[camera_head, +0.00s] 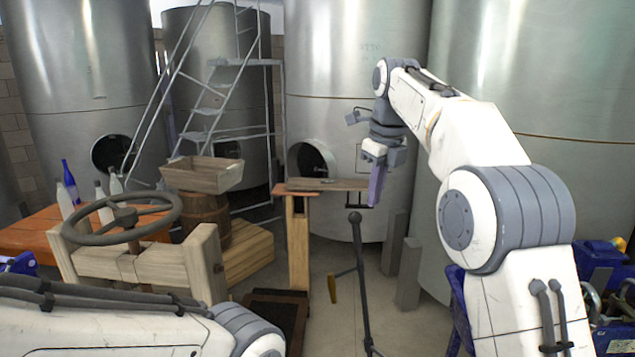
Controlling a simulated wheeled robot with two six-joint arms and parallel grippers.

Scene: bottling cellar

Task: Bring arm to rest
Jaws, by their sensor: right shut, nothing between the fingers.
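My right arm (465,140) reaches up from the lower right, bends at its elbow and extends to the middle of the view. My right gripper (376,186) hangs from its wrist with the fingers pointing down. It is shut and empty, in front of a large steel tank (352,75). It appears just right of a wooden plank (325,184); I cannot tell the gap in depth. My left arm (110,325) lies across the lower left, and its gripper is not visible.
A wooden press with a handwheel (122,226) stands at the left, beside an orange table (25,232) with several bottles. A wooden crate (203,175) rests on a barrel (205,215). A dark stand (360,280) rises below my right gripper. Blue equipment (600,262) stands far right.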

